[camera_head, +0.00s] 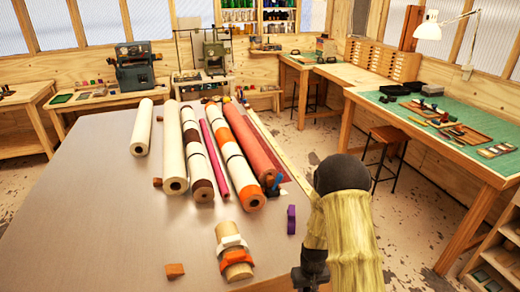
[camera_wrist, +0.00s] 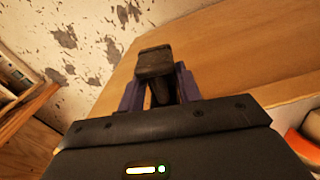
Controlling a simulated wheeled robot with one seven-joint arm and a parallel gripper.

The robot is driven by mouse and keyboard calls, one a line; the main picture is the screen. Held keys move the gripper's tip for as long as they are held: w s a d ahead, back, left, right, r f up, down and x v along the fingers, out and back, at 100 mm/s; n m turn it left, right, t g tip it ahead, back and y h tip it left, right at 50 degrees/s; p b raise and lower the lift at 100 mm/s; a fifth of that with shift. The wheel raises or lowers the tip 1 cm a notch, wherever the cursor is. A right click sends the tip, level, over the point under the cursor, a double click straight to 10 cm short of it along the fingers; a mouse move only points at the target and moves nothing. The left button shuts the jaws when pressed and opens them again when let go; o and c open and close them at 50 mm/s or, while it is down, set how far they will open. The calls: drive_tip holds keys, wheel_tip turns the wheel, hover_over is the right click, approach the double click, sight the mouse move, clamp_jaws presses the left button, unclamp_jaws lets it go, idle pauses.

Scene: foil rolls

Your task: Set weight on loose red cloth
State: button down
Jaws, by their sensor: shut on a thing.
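The red cloth (camera_head: 250,145) lies as a long salmon-red roll at the right of the row on the grey table (camera_head: 110,215); a strip of red shows beside its near right side. In the wrist view, my gripper (camera_wrist: 158,92) is shut on a dark block-like weight (camera_wrist: 154,62) between its two purplish fingers. The weight is over or near a brown wooden surface; I cannot tell whether they touch. In the head view my arm is at the front right, and the weight is not clearly visible.
Cream, banded and pink rolls (camera_head: 172,155) lie left of the red one. A wooden cylinder with white and orange bands (camera_head: 234,252), a purple block (camera_head: 291,219) and a small wooden block (camera_head: 175,271) are near the front. The table's left side is clear. A green-topped bench (camera_head: 455,115) stands right.

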wheel_tip(320, 180, down, 16)
drive_tip(key=s+m, duration=0.1)
drive_tip(key=shift+s+m, duration=0.4)
drive_tip(key=shift+a, duration=0.1)
